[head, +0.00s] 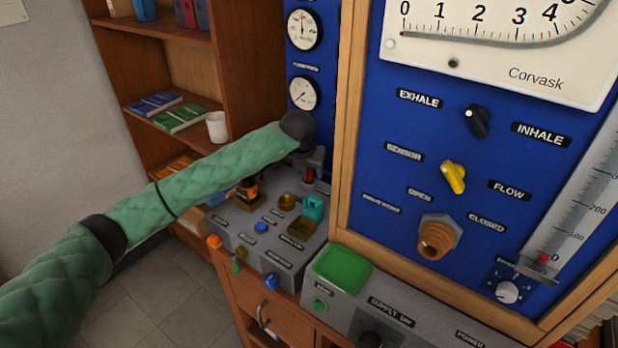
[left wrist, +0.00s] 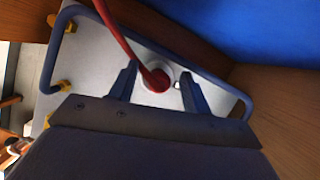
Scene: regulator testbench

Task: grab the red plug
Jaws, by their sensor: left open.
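The red plug (left wrist: 157,80) with its red cable (left wrist: 118,32) sits in a pale round socket on a light grey panel in the left wrist view. My left gripper (left wrist: 158,88) is open, with one dark finger on each side of the plug and visible gaps between. In the head view the red plug (head: 308,176) shows as a small red patch under my left gripper (head: 312,168), near the back of the grey console. My gripper and wrist hide part of it there. My right gripper is not in view.
The grey console (head: 232,226) carries an orange-and-black part (head: 248,190), a teal block (head: 313,207) and several knobs. A blue handle bar (left wrist: 222,88) runs near the fingers. The blue panel (head: 400,135) with its wooden frame stands close on the right.

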